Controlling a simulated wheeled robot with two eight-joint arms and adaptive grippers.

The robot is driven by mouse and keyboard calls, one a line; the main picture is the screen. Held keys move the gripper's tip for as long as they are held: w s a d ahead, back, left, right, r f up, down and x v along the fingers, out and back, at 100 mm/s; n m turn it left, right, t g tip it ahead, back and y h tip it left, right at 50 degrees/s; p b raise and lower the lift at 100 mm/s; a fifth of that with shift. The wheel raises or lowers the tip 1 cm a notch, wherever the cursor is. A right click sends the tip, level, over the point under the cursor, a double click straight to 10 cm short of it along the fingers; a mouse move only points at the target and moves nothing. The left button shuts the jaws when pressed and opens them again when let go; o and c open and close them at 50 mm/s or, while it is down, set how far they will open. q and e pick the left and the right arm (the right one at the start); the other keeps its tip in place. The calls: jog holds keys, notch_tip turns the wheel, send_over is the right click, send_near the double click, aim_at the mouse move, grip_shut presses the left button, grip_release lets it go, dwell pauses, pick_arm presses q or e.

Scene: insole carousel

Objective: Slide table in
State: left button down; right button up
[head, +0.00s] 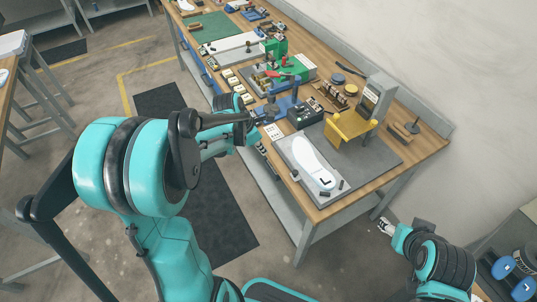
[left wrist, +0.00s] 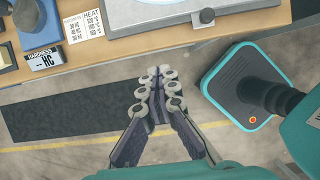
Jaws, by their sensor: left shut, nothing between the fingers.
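The sliding table appears to be the grey plate (head: 289,152) on the near part of the workbench, with a white insole (head: 312,163) lying on it. A yellow fixture (head: 352,128) stands at its back. My left gripper (left wrist: 157,88) is shut and empty, over the floor just in front of the bench edge and apart from the plate. My right gripper (head: 387,227) is low at the right, away from the bench; its fingers are too small to judge.
A hardness and heat card (head: 273,131) lies left of the plate. A black control box (head: 305,113), blue stand and green fixtures crowd the bench farther back. The wooden bench (head: 425,150) has a wall behind it. The floor in front, with a dark mat (head: 222,205), is open.

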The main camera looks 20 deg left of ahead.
aim_at(319, 143)
pick_arm(q)
jog(key=b+x, duration=0.3)
jog(key=x, duration=0.7)
jog(key=shift+f, duration=0.1)
jog(key=shift+w+d+r+b, duration=0.1)
jog(key=shift+w+d+b, duration=0.05)
jog(key=shift+w+d, duration=0.35)
jog(key=shift+w+d+r+b, duration=0.15)
jog(key=shift+w+d, duration=0.1)
jog(key=shift+w, duration=0.3)
jog(key=shift+w+d+r, duration=0.1)
jog(key=shift+w+d, duration=0.3)
jog(key=shift+w, duration=0.1)
jog(key=shift+w+d, duration=0.3)
jog(key=shift+w, duration=0.1)
jog(key=w+d, duration=0.3)
jog(key=w, duration=0.1)
jog(key=w+d, duration=0.3)
jog(key=w, duration=0.1)
jog(key=w+d, duration=0.3)
jog(key=w, duration=0.1)
jog(key=shift+w+d, duration=0.1)
jog(key=shift+d, duration=0.25)
jog(key=shift+w+r, duration=0.1)
